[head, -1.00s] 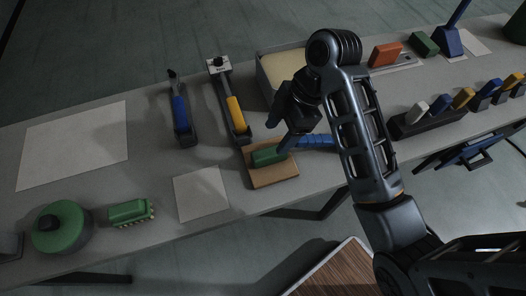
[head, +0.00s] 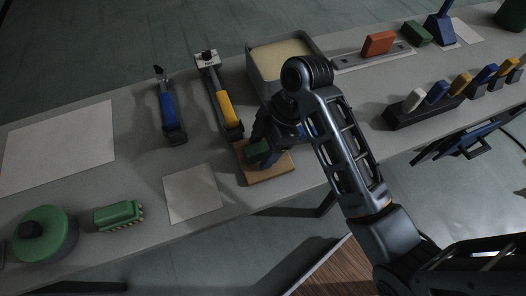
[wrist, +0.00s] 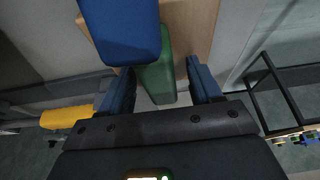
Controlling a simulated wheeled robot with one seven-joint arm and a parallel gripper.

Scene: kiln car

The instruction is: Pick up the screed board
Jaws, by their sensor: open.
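The screed board, which I take to be the tan wooden board (head: 272,172) with a green grip block (head: 257,149), lies near the front edge of the table. My gripper (head: 262,143) is open and low over the board. In the wrist view my two fingers (wrist: 160,90) are on either side of the green block (wrist: 158,78), with gaps visible, and the tan board (wrist: 190,28) lies beyond. A blue slab (wrist: 120,30) is in front of part of the board and block there; I cannot tell what it is.
A yellow-handled tool (head: 228,108) lies just left of the board and a blue-handled tool (head: 170,110) farther left. A grey tray (head: 264,69) stands behind. A white sheet (head: 192,194) lies left of the board. A dark rack (head: 425,112) of coloured blocks stands to the right.

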